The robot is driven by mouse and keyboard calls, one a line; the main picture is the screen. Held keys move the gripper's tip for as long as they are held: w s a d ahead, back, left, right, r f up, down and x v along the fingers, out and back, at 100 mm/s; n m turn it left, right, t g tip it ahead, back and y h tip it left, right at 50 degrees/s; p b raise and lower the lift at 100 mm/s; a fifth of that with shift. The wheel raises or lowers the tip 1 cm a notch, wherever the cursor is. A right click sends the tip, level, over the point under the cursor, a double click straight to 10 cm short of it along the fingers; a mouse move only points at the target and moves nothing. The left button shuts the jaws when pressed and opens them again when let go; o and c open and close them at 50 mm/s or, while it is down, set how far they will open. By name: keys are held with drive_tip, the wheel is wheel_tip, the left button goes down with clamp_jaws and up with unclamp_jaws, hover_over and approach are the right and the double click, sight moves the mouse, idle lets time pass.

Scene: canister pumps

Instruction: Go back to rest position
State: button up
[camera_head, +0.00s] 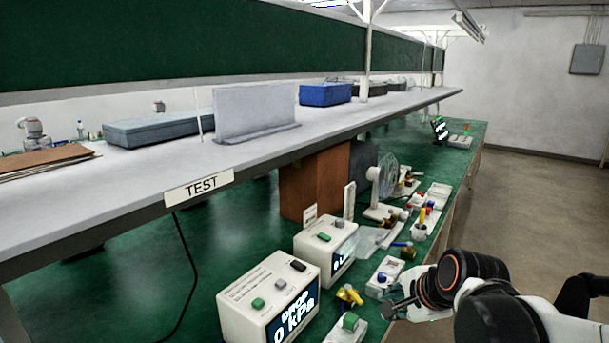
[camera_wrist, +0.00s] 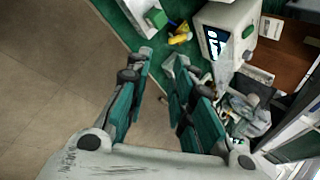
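My gripper (camera_head: 398,308) is at the front edge of the green bench in the head view, on the lower right, with my arm coming in from the right. In the wrist view my gripper (camera_wrist: 163,58) has its fingers spread, with bare floor and the bench edge showing between them. It holds nothing. A white test box (camera_head: 270,300) reading "DROP 0 kPa" stands on the bench to the left of the gripper. A second white box (camera_head: 325,250) stands behind it. No canister can be made out for certain.
A yellow part (camera_head: 350,296) and a white block with a green top (camera_head: 346,328) lie near the gripper. A small fan (camera_head: 386,182) and several small parts line the bench further back. A grey shelf (camera_head: 330,118) overhangs the bench. The floor (camera_head: 540,200) at right is clear.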

drive_tip(key=s+d+r+n+h, duration=0.1)
drive_tip(key=s+r+n+h, duration=0.1)
drive_tip(key=s+n, duration=1.3)
drive_tip(key=shift+s+n, duration=0.15)
drive_tip(key=shift+n, duration=0.55)
